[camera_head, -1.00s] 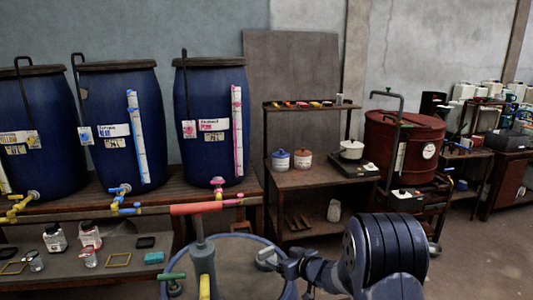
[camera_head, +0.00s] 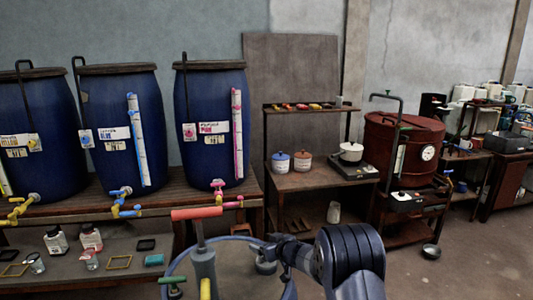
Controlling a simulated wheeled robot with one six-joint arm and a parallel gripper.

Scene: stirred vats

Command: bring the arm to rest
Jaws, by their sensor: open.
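My arm comes up from the bottom edge right of centre. Its large dark ribbed joint is nearest the camera, and a thinner link points left from it. My gripper (camera_head: 268,247) is at the left end of that link, small and partly blended with the dark parts around it. The jaws are open and I see nothing held in them.
Blue drums (camera_head: 120,130) with taps stand on a wooden bench at left. A shelf stand (camera_head: 310,181) holds two small jars and a white pot (camera_head: 351,151). A red vat (camera_head: 405,140) stands right of it. A metal bowl (camera_head: 431,251) sits on otherwise clear floor at right.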

